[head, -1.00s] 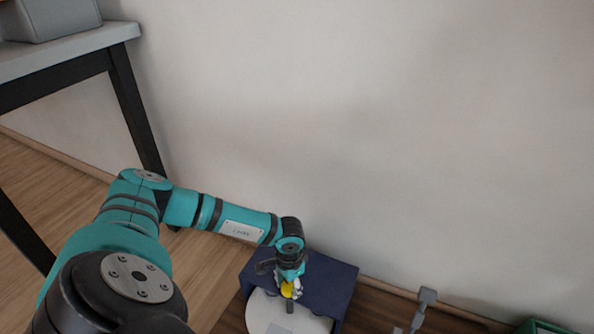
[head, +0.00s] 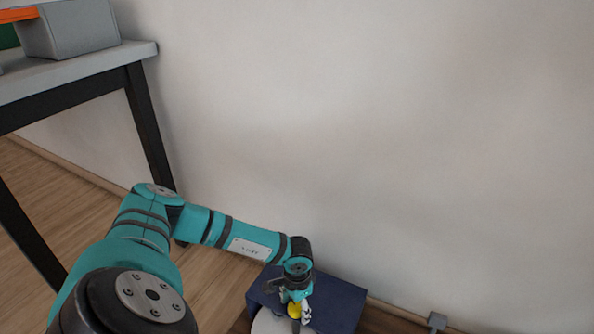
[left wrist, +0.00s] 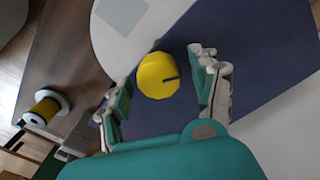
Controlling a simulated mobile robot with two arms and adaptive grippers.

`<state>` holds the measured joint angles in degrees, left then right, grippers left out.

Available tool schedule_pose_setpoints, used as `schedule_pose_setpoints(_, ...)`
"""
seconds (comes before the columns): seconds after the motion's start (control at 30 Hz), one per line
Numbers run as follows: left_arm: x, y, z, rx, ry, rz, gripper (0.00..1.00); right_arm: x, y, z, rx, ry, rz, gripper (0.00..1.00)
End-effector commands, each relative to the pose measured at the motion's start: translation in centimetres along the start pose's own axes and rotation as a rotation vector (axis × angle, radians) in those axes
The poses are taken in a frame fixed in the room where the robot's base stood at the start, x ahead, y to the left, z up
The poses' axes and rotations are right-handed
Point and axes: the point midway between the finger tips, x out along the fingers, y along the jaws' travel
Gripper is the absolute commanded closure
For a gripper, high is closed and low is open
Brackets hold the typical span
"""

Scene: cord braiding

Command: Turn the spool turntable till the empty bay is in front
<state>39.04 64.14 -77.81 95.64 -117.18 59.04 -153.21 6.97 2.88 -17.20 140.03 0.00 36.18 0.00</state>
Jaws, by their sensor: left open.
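The spool turntable is a pale disc (head: 270,323) on a dark blue base (head: 338,296), cut off by the bottom edge of the head view. Disc (left wrist: 108,48) and base (left wrist: 262,60) also show in the left wrist view. A yellow knob-like piece (left wrist: 157,78) with a dark slot stands near the disc's edge; it shows in the head view (head: 294,311) too. My left gripper (head: 293,303) is over the turntable, its open fingers on either side of the yellow piece. I cannot tell whether they touch it. The empty bay is not distinguishable. My right gripper is out of view.
A yellow spool (left wrist: 46,108) lies on the wooden surface at the left of the left wrist view. A grey table (head: 80,76) with a grey box (head: 70,28) stands at the left of the head view. A plain wall (head: 400,130) rises behind the turntable.

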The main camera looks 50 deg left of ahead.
Motion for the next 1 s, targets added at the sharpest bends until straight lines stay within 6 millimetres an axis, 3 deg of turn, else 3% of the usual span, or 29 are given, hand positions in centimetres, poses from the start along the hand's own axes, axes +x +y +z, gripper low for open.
schedule_pose_setpoints(0.17, -1.1, -0.1, -0.1, 0.0, 0.002, 0.0, 0.37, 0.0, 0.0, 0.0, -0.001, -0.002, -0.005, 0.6)
schedule_pose_setpoints(0.5, -8.0, -0.1, -0.1, 0.0, 0.003, -0.001, 0.37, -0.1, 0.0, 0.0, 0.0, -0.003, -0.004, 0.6)
schedule_pose_setpoints(0.7, -11.0, 0.0, 0.0, 0.0, 0.001, 0.0, 0.37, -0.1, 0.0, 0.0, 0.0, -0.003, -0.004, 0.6)
schedule_pose_setpoints(1.0, -12.0, 0.0, 0.0, 0.0, 0.0, 0.0, 0.37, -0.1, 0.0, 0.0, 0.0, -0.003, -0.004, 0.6)
